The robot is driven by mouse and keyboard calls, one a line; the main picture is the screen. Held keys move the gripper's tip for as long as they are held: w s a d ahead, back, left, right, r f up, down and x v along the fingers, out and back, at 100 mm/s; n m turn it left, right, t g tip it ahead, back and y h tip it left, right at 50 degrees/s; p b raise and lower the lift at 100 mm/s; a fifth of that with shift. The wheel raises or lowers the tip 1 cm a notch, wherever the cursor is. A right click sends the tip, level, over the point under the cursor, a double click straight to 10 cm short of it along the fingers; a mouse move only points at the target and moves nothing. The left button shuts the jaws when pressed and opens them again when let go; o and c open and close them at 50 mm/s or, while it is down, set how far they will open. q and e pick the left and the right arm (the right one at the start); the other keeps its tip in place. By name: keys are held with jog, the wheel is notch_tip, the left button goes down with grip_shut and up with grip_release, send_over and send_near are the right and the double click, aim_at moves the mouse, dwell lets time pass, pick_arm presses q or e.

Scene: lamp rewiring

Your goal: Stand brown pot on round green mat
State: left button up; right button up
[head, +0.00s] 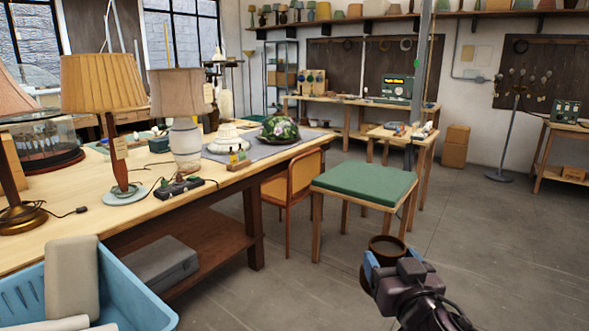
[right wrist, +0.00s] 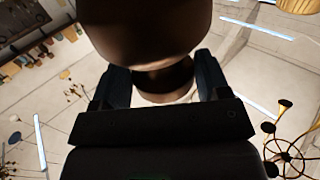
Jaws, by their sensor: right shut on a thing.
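My right gripper (head: 391,262) is at the lower right of the head view, shut on the brown pot (head: 386,244). The pot is held up over the grey floor, in front of the green-topped stool, with its dark open mouth showing. In the right wrist view the pot (right wrist: 150,40) fills the top middle between the two dark fingers of the gripper (right wrist: 163,82). I cannot make out a round green mat in either view. My left gripper is not in view.
A stool with a square green top (head: 365,182) stands beyond the pot. The long wooden workbench (head: 230,181) at left carries lamps and a patterned shade (head: 278,130) on a grey cloth. A blue bin (head: 135,300) is at lower left.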

jog(key=s+d+f, duration=0.2)
jog(key=s+f, duration=0.1)
jog(key=f, duration=0.3)
jog(key=s+d+f+m+h, duration=0.1)
jog(key=s+f, duration=0.2)
jog(key=f, duration=0.3)
jog(key=shift+d+f+h, duration=0.3)
jog(key=shift+d+f, duration=0.05)
jog(key=shift+f, duration=0.05)
jog(key=shift+s, duration=0.1)
